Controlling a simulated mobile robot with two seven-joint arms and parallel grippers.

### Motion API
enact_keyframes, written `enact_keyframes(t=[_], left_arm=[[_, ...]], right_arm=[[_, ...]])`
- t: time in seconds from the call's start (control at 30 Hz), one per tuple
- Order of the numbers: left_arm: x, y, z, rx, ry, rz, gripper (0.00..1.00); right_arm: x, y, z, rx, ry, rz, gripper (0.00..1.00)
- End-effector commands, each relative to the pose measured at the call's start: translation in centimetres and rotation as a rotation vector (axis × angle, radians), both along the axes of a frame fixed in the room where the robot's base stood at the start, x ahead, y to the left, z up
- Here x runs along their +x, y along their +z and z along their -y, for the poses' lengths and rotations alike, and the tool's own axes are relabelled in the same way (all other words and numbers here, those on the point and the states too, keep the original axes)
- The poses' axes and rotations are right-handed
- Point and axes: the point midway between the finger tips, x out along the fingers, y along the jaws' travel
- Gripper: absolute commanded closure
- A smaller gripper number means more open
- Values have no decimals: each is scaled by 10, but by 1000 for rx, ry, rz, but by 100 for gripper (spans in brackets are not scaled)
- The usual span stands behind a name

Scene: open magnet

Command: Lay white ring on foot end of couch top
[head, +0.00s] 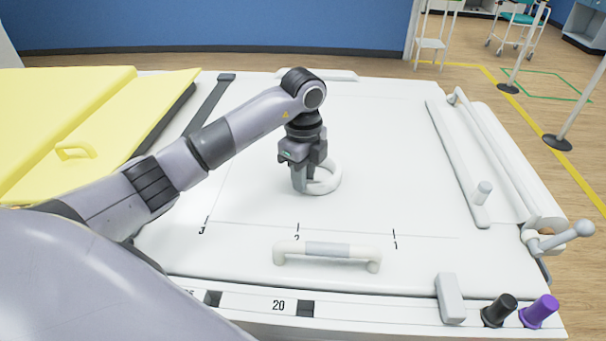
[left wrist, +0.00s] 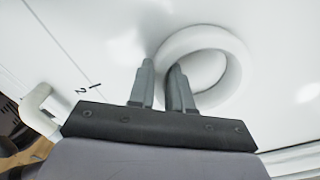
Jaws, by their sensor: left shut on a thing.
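The white ring (head: 325,178) is at the middle of the white couch top (head: 380,150) in the head view. It also shows in the left wrist view (left wrist: 232,58). My left gripper (head: 301,186) points down and is shut on the near left part of the ring's band, with one finger inside the hole and one outside. The ring looks flat, at or very close to the couch surface; I cannot tell whether it touches. My right gripper is not in view.
Yellow pads (head: 60,120) lie at the left. A rail and white roll (head: 510,160) run along the right. Black (head: 499,311) and purple (head: 539,311) knobs stand at the near right corner.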

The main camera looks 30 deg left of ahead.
Motion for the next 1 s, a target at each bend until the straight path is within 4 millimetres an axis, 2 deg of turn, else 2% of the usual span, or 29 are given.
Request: enact_keyframes(t=[0.03, 0.07, 0.1, 0.13, 0.4, 0.57, 0.77, 0.9, 1.0], left_arm=[[0, -2, 0, 0, 1, 0, 100], [0, -2, 0, 0, 1, -1, 71], [0, -2, 0, 0, 1, -1, 58], [0, -2, 0, 0, 1, -1, 54], [0, -1, 0, 0, 1, -1, 54], [1, 12, 0, 0, 1, 2, 54], [1, 53, -1, 0, 1, 6, 54], [1, 84, -1, 3, 1, 4, 54], [0, 100, -1, 3, 2, 2, 54]], right_arm=[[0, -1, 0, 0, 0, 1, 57], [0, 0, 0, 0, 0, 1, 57], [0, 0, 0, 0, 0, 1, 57], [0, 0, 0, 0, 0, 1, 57], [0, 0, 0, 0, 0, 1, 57], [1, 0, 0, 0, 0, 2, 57], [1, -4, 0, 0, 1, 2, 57], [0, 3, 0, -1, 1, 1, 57], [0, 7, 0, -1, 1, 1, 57]])
